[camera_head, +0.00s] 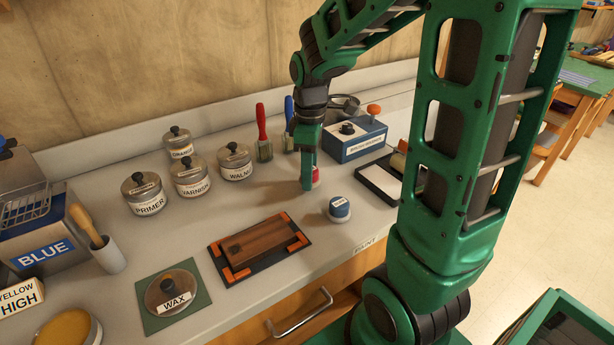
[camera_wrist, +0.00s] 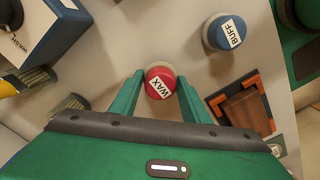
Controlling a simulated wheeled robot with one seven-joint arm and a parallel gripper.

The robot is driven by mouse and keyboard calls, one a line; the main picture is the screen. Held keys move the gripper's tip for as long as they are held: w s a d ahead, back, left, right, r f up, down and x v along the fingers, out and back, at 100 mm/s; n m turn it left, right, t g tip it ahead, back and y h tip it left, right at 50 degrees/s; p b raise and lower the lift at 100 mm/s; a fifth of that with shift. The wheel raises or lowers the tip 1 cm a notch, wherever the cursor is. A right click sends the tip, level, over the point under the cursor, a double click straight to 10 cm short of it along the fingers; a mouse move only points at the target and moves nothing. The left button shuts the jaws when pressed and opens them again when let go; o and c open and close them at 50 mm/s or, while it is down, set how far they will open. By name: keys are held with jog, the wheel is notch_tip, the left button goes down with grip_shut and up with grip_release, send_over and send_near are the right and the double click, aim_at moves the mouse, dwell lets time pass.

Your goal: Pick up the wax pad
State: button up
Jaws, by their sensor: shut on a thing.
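The wax pad is a small round pad with a red top and a white WAX label; in the wrist view the wax pad (camera_wrist: 160,82) sits between my two fingers. My gripper (camera_wrist: 160,98) is shut on it, with a green finger on each side. In the head view my gripper (camera_head: 308,186) points down at the counter, and only a sliver of the red pad (camera_head: 316,175) shows behind the fingers. I cannot tell whether the pad touches the counter.
A blue BUFF pad (camera_head: 339,209) stands close by, to the right. A blue box (camera_head: 352,140) and a black-framed tray (camera_head: 379,181) are behind and right. A wood block in an orange-cornered holder (camera_head: 262,247) lies front left. Labelled tins (camera_head: 236,162) and brushes (camera_head: 263,135) stand behind.

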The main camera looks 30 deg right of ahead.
jog(key=r, duration=0.1)
jog(key=a+r, duration=0.1)
jog(key=r, duration=0.1)
jog(key=shift+r, duration=0.1)
jog(key=a+r, duration=0.6)
jog(key=a, duration=0.4)
jog(key=shift+s+a, duration=0.35)
jog(key=shift+s, duration=0.05)
jog(key=shift+o, duration=0.5)
